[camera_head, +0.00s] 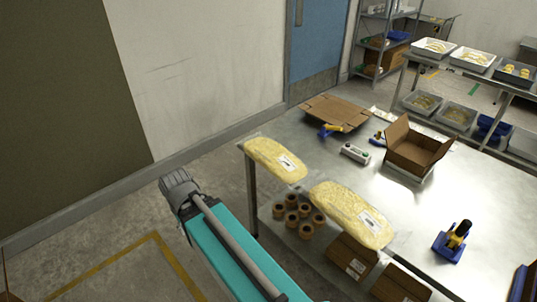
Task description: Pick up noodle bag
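Two clear bags of pale yellow noodles, each with a white label, lie flat on the near left side of the steel table (440,208). One noodle bag (268,157) is at the table's left corner. The other noodle bag (343,208) lies to its right and nearer to me, along the front edge. They are apart, with a small gap between them. I cannot tell from the picture which one the task means. My gripper is not visible in this view.
A teal belt (228,250) with a grey rail and motor-like end (178,188) runs below the table's left. An open carton (415,150), flattened cardboard (335,112), a grey control box (355,153) and a blue tape dispenser (449,246) are on the table. Tape rolls (304,229) sit underneath.

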